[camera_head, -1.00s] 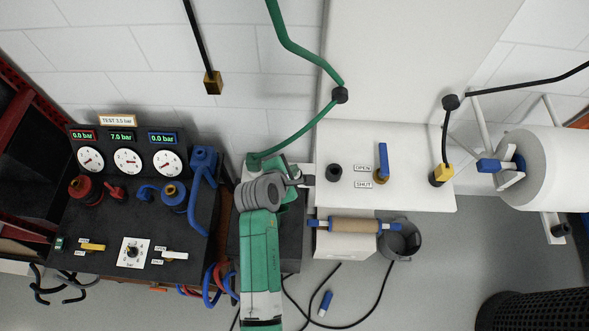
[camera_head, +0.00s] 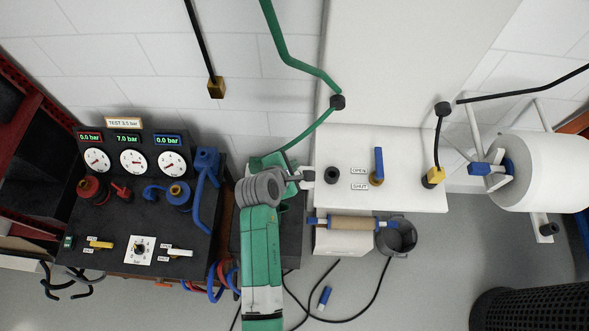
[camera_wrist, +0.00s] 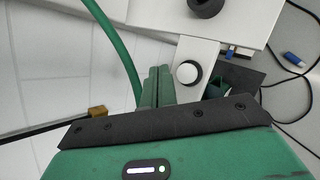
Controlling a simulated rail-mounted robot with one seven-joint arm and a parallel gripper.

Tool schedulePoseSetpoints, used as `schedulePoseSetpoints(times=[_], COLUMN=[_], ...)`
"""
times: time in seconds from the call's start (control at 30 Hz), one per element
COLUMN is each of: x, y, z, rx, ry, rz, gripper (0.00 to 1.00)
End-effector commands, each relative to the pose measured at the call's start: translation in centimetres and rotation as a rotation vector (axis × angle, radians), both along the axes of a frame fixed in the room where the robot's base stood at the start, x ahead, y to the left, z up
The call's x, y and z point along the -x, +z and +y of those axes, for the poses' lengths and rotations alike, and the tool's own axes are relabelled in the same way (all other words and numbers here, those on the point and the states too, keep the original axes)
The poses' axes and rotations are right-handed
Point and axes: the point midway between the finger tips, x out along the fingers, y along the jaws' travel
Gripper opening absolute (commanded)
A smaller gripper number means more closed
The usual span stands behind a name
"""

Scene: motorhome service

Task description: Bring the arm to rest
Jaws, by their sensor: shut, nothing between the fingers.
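My gripper (camera_wrist: 158,72) shows in the wrist view with its two green fingers together and nothing between them. A round white knob with a dark ring (camera_wrist: 188,73) lies just right of the fingertips in that view; I cannot tell whether they touch. In the head view my green arm reaches up from the bottom edge to the gap between the black test panel (camera_head: 120,215) and the white cabinet ledge (camera_head: 410,190). My fingers are not clear there.
A green hose (camera_head: 300,60) comes down close to my wrist and passes beside the fingers in the wrist view (camera_wrist: 118,45). A blue lever (camera_head: 379,162) stands on the ledge. A brown roller (camera_head: 353,223) and a grey cup (camera_head: 399,238) are below it. Black cables lie on the floor.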

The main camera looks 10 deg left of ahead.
Motion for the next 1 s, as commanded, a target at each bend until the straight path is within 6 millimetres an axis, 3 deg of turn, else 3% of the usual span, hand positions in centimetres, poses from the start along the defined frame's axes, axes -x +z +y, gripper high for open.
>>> schedulePoseSetpoints(times=[0.03,0.13,0.73,0.77,0.87,1.0], x=[0.0,0.0,-0.1,-0.4,-2.3,-4.6], y=[1.0,1.7,1.7,2.6,8.1,20.6], z=[0.0,0.0,0.0,0.0,-0.3,-1.3], rx=[0.000,0.000,-0.006,-0.026,-0.179,-0.551], ry=[0.000,0.000,-0.004,-0.017,-0.108,-0.275], rz=[0.000,0.000,-0.005,-0.024,-0.150,-0.418], gripper=[0.00,0.00,0.00,0.00,0.00,0.00])
